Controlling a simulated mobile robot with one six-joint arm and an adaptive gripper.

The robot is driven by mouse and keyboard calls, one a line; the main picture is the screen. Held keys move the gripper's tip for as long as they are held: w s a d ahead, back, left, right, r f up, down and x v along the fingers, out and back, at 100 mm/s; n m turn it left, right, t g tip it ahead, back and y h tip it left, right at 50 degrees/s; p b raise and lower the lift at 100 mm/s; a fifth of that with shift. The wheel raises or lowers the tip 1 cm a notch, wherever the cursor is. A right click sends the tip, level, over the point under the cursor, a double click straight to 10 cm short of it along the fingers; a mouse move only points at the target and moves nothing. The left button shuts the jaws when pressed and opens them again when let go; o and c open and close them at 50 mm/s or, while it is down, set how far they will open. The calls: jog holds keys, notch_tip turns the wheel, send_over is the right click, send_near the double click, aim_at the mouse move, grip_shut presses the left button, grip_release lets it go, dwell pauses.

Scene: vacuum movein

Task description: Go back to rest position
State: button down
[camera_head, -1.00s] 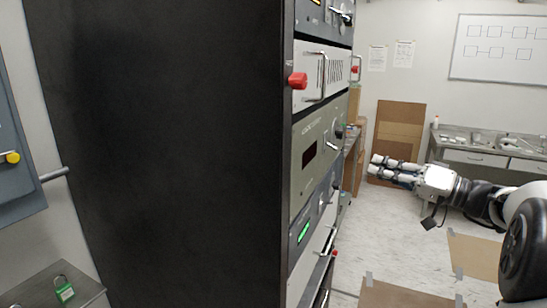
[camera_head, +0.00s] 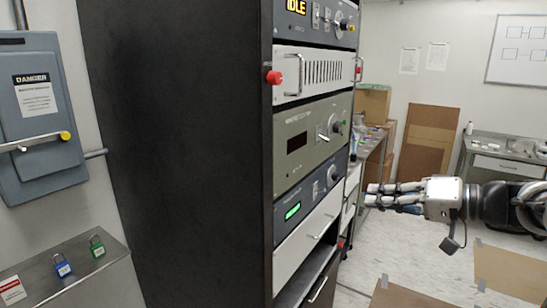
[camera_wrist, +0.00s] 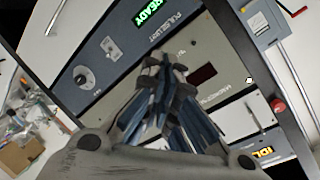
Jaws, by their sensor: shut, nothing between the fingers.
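My gripper (camera_head: 370,194) is at the right in the head view, pointing left toward the front of the equipment rack (camera_head: 180,140). It holds nothing, and its fingers are shut. In the wrist view the fingers of my gripper (camera_wrist: 165,75) point at the rack's front panels, which look tilted and upside down. The rack's green display (camera_wrist: 150,20) reads READY there, and an orange display (camera_wrist: 262,152) reads IDLE. The gripper appears apart from the rack in the head view.
A grey switch box (camera_head: 45,120) with a danger label is on the left wall. A metal shelf (camera_head: 75,280) below bears a blue padlock (camera_head: 62,266) and a green padlock (camera_head: 97,247). Cardboard (camera_head: 428,140) leans at the back. A workbench (camera_head: 500,160) stands at the right.

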jog(key=s+a+f+g+h, duration=0.3)
jog(key=s+a+f+g, duration=0.15)
jog(key=s+a, duration=0.55)
jog(key=s+d+f+h, duration=0.1)
jog(key=s+f+h, duration=0.3)
jog(key=s, duration=0.6)
jog(key=s+d+f+h, duration=0.1)
jog(key=s+f+h, duration=0.3)
jog(key=s+f, duration=0.3)
jog(key=s, duration=0.3)
jog(key=shift+d+f+h, duration=0.15)
jog(key=shift+h, duration=0.25)
